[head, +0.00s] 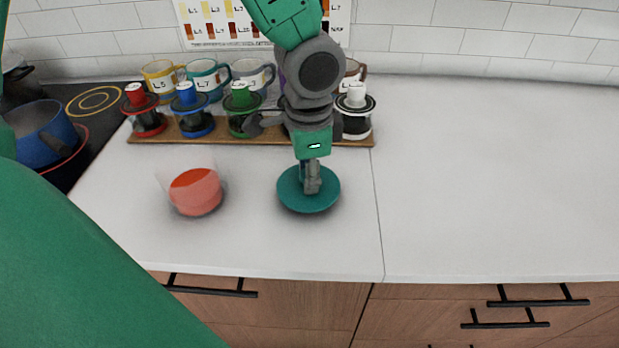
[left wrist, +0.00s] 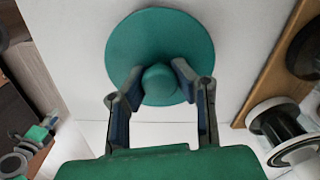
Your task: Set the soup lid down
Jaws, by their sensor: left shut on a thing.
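The soup lid is a teal round disc (head: 292,200) with a knob, low over the white counter in front of the rack. In the head view I cannot tell whether its underside touches the counter. My left gripper (head: 311,184) comes down onto it from above and is shut on the knob. In the left wrist view the lid (left wrist: 190,35) lies beyond the fingers, and the gripper (left wrist: 157,78) has one finger on each side of the knob. A clear container with red contents (head: 196,192) stands to the left of the lid. My right gripper is not in view.
A wooden rack (head: 190,139) behind holds several colored-lid jars, with mugs (head: 206,76) behind them. A blue pot (head: 41,132) is on the black stove at left. The counter on the right (head: 490,180) is clear. The front edge has drawers below.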

